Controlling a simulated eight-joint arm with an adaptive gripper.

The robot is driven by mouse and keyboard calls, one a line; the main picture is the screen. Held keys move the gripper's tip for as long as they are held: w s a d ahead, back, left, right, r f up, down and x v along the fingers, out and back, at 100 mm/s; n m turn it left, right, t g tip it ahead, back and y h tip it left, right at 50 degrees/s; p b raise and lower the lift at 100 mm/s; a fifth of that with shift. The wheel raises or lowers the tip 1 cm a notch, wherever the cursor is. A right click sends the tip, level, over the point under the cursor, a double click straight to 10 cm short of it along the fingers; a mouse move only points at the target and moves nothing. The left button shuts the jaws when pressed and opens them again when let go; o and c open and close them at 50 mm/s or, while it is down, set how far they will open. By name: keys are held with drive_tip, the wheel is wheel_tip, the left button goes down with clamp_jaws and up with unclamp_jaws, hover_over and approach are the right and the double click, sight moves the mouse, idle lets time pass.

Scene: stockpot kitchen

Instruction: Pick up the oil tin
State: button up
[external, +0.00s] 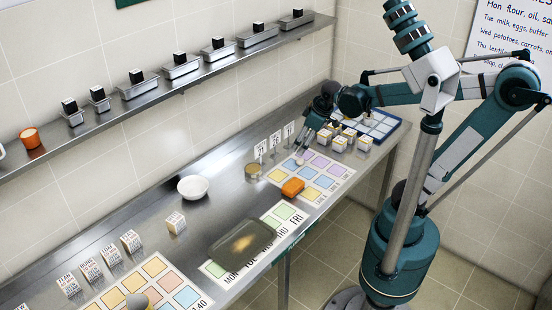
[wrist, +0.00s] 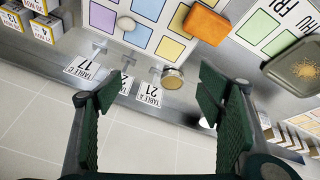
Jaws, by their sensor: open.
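A small round tin with a pale lid (external: 253,171) stands on the steel counter, beside the table-number cards and left of the coloured-square mat. It is the only tin I make out, but I cannot read a label saying oil. In the wrist view the tin (wrist: 172,78) lies ahead between my fingers, nearer the right one. My gripper (external: 303,147) is open and empty above the counter, to the right of the tin in the external view. In the wrist view both fingers of my gripper (wrist: 160,88) are spread wide, with nothing between the pads.
Number cards (external: 275,141) stand close behind the tin. An orange block (external: 292,187) lies on the mat (external: 327,182). Several small boxes (external: 341,143) and a blue-edged tray (external: 391,129) are at the right. A white bowl (external: 193,188) and dark green tray (external: 224,254) are farther left.

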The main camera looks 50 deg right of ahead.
drive_tip(key=w+a+f+n+g+p, duration=0.1)
drive_tip(key=w+a+n+p, duration=0.15)
drive_tip(key=w, duration=0.35)
drive_tip(key=w+a+f+n+g+p, duration=0.1)
drive_tip(key=w+a+n+g+p, duration=0.15)
drive_tip(key=w, duration=0.35)
drive_tip(key=n+g+p, duration=0.2)
drive_tip(key=n+p, duration=0.3)
drive_tip(key=n, duration=0.1)
approach(253, 168)
drive_tip(key=shift+s+t, duration=0.15)
drive_tip(key=shift+t, duration=0.1)
drive_tip(key=shift+w+a+f+n, duration=0.1)
drive_tip(key=shift+f+n, duration=0.1)
drive_tip(key=shift+f, duration=0.1)
drive_tip(key=shift+w+a+f+n, duration=0.1)
drive_tip(key=shift+w+f+n, duration=0.1)
drive_tip(key=shift+f, duration=0.15)
drive_tip(key=shift+s+f, duration=0.1)
drive_tip(key=shift+f, duration=1.2)
drive_tip(key=shift+s+d+f+b, duration=0.1)
drive_tip(key=shift+s+f+b, duration=0.05)
drive_tip(key=shift+f, duration=1.1)
drive_tip(key=shift+s+f+b, duration=0.15)
drive_tip(key=shift+f, duration=1.15)
drive_tip(key=shift+c, duration=0.2)
